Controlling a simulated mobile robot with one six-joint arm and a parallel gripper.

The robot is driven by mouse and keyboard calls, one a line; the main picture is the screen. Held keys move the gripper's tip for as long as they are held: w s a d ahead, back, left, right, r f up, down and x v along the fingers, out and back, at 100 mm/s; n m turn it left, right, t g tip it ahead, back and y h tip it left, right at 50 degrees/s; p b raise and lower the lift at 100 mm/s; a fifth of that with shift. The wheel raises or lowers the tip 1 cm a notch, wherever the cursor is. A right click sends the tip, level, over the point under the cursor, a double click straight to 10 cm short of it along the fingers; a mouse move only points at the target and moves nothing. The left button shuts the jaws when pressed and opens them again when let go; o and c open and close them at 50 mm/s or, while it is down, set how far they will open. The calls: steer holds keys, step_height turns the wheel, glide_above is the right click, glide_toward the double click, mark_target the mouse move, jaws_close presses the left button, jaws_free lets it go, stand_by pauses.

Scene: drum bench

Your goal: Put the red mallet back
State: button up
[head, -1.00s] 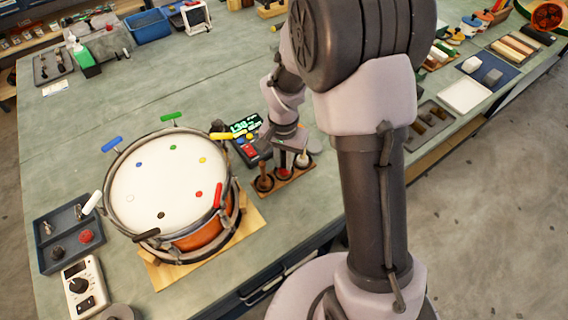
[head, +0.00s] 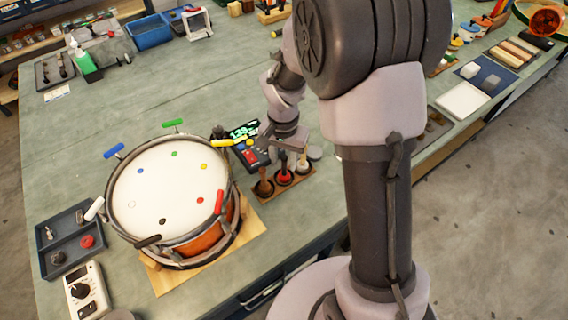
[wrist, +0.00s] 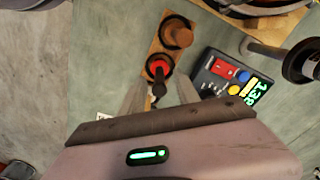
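The red mallet (head: 284,176) stands head down in the middle place of the wooden rack (head: 291,184), its dark handle pointing up. It also shows in the wrist view (wrist: 158,67). My gripper (head: 292,147) is above the rack. In the wrist view my gripper (wrist: 160,92) has its fingers apart, with the dark handle tip showing in the gap. The fingers do not visibly touch the handle. A brown-headed mallet (head: 263,187) stands to the left in the rack, and a pale-handled one (head: 303,164) to the right.
The drum (head: 168,192) stands on a wooden board left of the rack. A control box with a green display (head: 246,130) is just behind the rack. A grey tray with knobs (head: 70,238) lies at the left. The bench beyond is largely clear.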

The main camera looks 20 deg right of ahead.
step_height(320, 180, up, 10)
steer(key=shift+s+a+f+p, duration=0.15)
steer(key=shift+f+p, duration=0.1)
steer(key=shift+p, duration=0.9)
steer(key=s+r+t, duration=0.2)
steer(key=s+r, duration=0.3)
steer(key=r, duration=0.3)
steer(key=s+a+r+n+t+y, duration=0.1)
steer(key=s+a+r+t, duration=0.1)
steer(key=s+r, duration=0.35)
steer(key=s+a+r+n+t+y, duration=0.1)
steer(key=s+a+r+n+t, duration=0.1)
steer(key=s, duration=0.6)
steer(key=f+b, duration=0.4)
steer(key=shift+s+d+f, duration=0.1)
steer(key=shift+d+f, duration=0.1)
steer(key=shift+f, duration=0.05)
steer(key=shift+c, duration=0.5)
